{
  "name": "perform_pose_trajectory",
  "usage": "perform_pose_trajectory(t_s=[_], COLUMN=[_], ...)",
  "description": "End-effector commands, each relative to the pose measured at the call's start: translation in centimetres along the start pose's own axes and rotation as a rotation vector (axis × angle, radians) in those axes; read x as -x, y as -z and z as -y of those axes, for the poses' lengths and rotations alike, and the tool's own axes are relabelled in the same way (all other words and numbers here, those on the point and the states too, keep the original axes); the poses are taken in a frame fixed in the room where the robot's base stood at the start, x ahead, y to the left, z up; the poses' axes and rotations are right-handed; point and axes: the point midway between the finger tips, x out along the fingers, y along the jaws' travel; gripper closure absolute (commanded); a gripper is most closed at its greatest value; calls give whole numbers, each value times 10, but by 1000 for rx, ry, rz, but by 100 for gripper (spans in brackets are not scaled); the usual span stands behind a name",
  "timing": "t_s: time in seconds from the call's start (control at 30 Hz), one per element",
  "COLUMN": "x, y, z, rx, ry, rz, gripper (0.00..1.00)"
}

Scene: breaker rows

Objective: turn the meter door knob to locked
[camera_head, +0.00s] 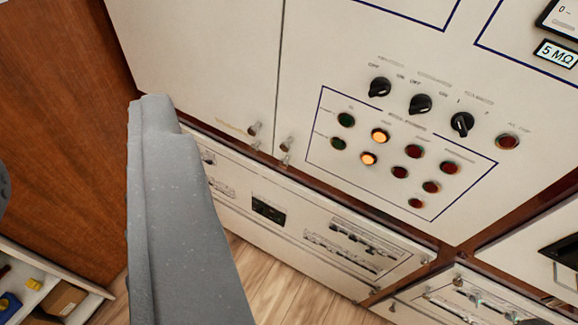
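No knob in view can be clearly told as the meter door knob. My gripper (70,140) is in front of the cabinet at the left. One grey finger shows large, and a dark piece at the left edge looks like the other, with a gap between. Nothing shows between them.
Green, lit orange and red round lamps or buttons (400,172) sit below the black knobs. A lower white panel (330,240) runs beneath. A brown wooden side (60,110) stands at left, with an open tray of small items (38,295). Wooden floor (290,290) shows below.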

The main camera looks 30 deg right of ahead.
Motion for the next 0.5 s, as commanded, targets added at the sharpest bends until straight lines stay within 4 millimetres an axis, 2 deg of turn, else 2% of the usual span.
perform_pose_trajectory(t_s=[0.13, 0.17, 0.2, 0.27, 0.37, 0.5], x=[0, 0, -1, -6, -26, -80], y=[0, 0, 0, 0, -2, -12], z=[0, 0, 0, 2, 8, 18], rx=[0, 0, 0, -3, -15, -59], ry=[0, 0, 1, 5, 24, 64], rz=[0, 0, 0, -2, -12, -39], gripper=[64, 55, 52, 52, 52, 52])
